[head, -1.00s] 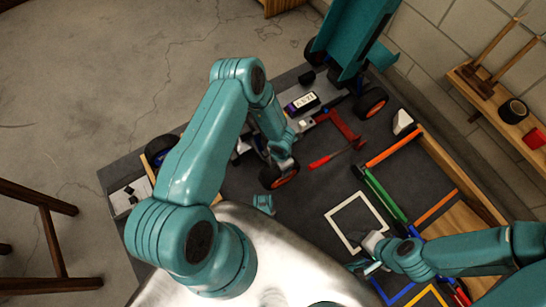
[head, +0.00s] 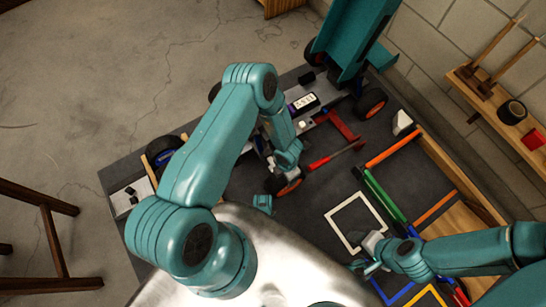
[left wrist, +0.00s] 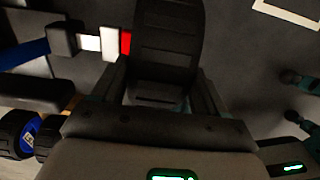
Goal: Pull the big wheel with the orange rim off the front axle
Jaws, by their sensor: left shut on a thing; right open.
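The big wheel with the orange rim (head: 287,187) has a black tyre and sits at the near side of the car in the head view. My left gripper (head: 287,166) is shut on it from above. In the left wrist view the wheel's dark tread (left wrist: 168,45) stands between my left fingers. The car chassis (head: 308,122) lies behind, partly hidden by my left arm. The front axle is hidden in the head view, so I cannot tell whether the wheel still touches it. My right gripper (head: 367,256) is open and empty near the white square outline.
Another orange-rimmed wheel (head: 371,104) is at the far right of the car. A blue-rimmed wheel (head: 163,153) is at the left. A white square outline (head: 347,207) marks bare dark mat.

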